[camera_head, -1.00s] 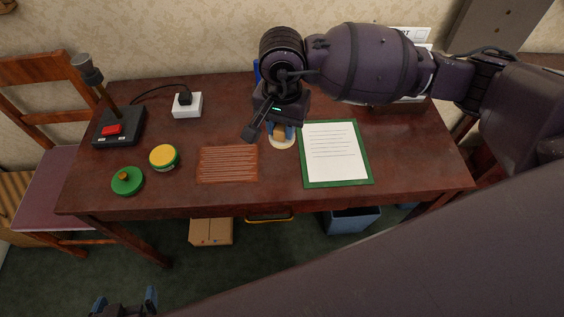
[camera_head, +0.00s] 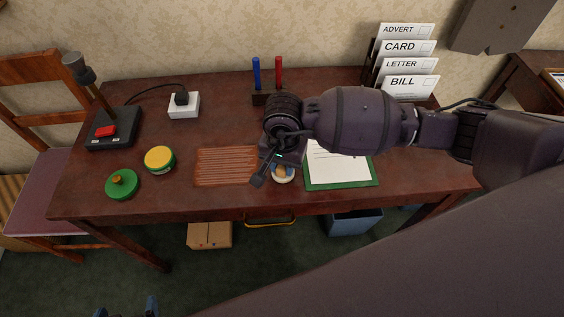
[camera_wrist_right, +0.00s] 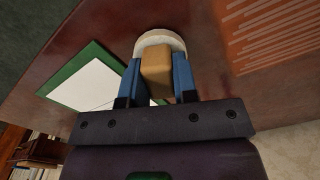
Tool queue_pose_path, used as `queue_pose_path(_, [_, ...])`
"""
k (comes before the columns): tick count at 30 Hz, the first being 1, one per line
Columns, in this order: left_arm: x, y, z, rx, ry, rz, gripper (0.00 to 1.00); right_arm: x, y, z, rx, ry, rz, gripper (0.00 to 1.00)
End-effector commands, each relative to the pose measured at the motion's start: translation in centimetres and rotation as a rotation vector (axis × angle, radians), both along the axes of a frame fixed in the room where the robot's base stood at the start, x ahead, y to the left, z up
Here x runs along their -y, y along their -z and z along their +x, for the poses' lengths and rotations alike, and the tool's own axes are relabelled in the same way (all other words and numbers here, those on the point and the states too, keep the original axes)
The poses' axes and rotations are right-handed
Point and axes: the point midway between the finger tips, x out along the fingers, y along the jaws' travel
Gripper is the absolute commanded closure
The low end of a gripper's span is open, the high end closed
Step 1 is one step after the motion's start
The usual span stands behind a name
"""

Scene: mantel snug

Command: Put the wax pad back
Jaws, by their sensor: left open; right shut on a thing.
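The wax pad appears to be the round cream pad (camera_head: 287,180) with a tan block handle; it also shows in the right wrist view (camera_wrist_right: 160,38). My right gripper (camera_head: 282,171) is shut on the handle, its blue fingers on either side of it. The pad is between the orange-lined mat (camera_head: 222,167) and the green-edged paper sheet (camera_head: 335,186), near the desk's front. I cannot tell whether it touches the desktop. A yellow tin (camera_head: 160,160) and a green knobbed disc (camera_head: 121,186) stand left of the mat. My left gripper (camera_head: 127,307) is open, low at the bottom left, below the desk's front edge.
A lever box with a red button (camera_head: 105,131) and a white socket block (camera_head: 184,105) are at the back left. A pen holder (camera_head: 265,99) and a letter rack (camera_head: 369,77) stand at the back. The right arm covers part of the sheet. A chair is at the left.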

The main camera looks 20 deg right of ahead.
Motion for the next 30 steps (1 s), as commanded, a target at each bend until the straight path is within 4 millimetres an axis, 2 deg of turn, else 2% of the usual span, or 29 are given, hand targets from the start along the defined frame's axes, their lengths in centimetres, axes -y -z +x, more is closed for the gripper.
queue_pose_path(12, [0.0,0.2,0.0,-0.004,0.001,0.000,0.00,0.0,0.5,0.1,0.002,-0.001,0.001,0.95])
queue_pose_path(13, [0.0,0.2,0.0,-0.004,0.001,0.000,0.00,0.0,0.5,0.1,0.003,-0.001,0.000,0.72])
queue_pose_path(18, [-0.1,0.2,0.0,-0.004,0.003,0.004,0.00,0.0,0.4,0.1,0.003,-0.001,0.000,0.47])
queue_pose_path(26, [-0.2,0.2,0.0,-0.004,0.008,0.009,0.00,0.0,0.3,0.1,0.003,0.000,0.001,0.47])
queue_pose_path(30, [-0.2,-0.2,0.1,0.002,0.007,0.008,0.00,0.0,-0.6,0.2,0.006,-0.001,0.001,0.47])
